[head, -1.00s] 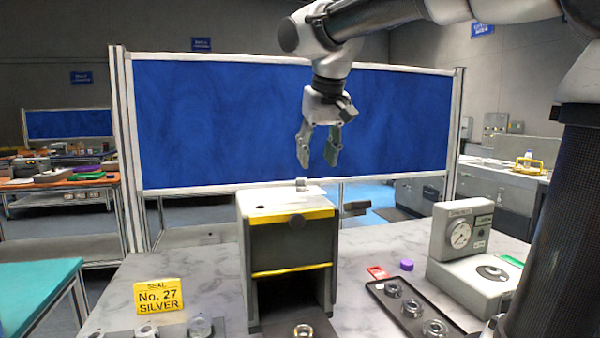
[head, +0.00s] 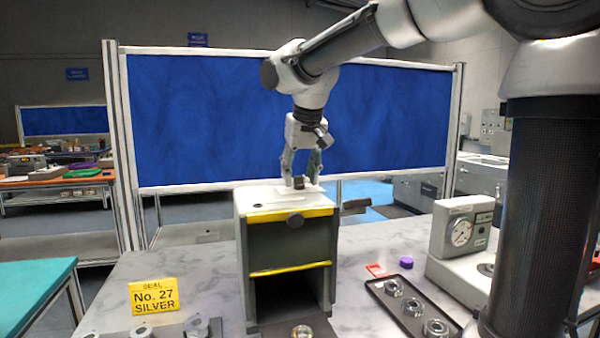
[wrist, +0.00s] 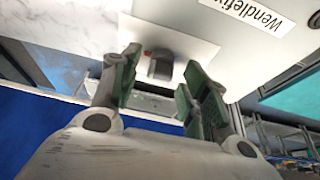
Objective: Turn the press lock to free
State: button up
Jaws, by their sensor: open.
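The press (head: 290,245) is a grey box with yellow stripes and an open front bay, standing on the marble-look table. Its lock is a small dark knob (head: 298,182) on a light plate on the press top; in the wrist view the knob (wrist: 160,65) lies between the finger lines, on a white plate (wrist: 185,45). My gripper (head: 301,180) points down over the press top, its fingers on either side of the knob. It is open, with green-grey finger pads (wrist: 155,85) apart. Whether the pads touch the knob cannot be told.
A side handle (head: 355,206) sticks out at the press's right. A dark tray (head: 412,310) with metal rings and a dial gauge (head: 461,232) stand on the right. A yellow sign (head: 153,296) reads "No. 27 SILVER" on the left. A ring (head: 302,332) lies before the bay.

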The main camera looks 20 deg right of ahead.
grip_shut()
jog(key=n+y, duration=0.1)
jog(key=n, duration=0.3)
jog(key=shift+d+n+g+y, duration=0.15)
jog(key=shift+n+g+y, duration=0.15)
jog(key=shift+n+y, duration=0.1)
jog(key=n, duration=0.2)
jog(key=n+y, duration=0.1)
jog(key=n, duration=0.1)
jog(key=shift+w+n+g+y, duration=0.1)
jog(key=shift+n+g+y, duration=0.2)
jog(key=shift+g, duration=0.1)
jog(key=n, duration=0.2)
jog(key=n+g, duration=0.1)
jog(key=n, duration=0.1)
jog(key=shift+w+d+g+y, duration=0.1)
jog(key=shift+g+y, duration=0.2)
jog(key=shift+y, duration=0.1)
jog(key=shift+n+g, duration=0.8)
jog(key=shift+n, duration=1.5)
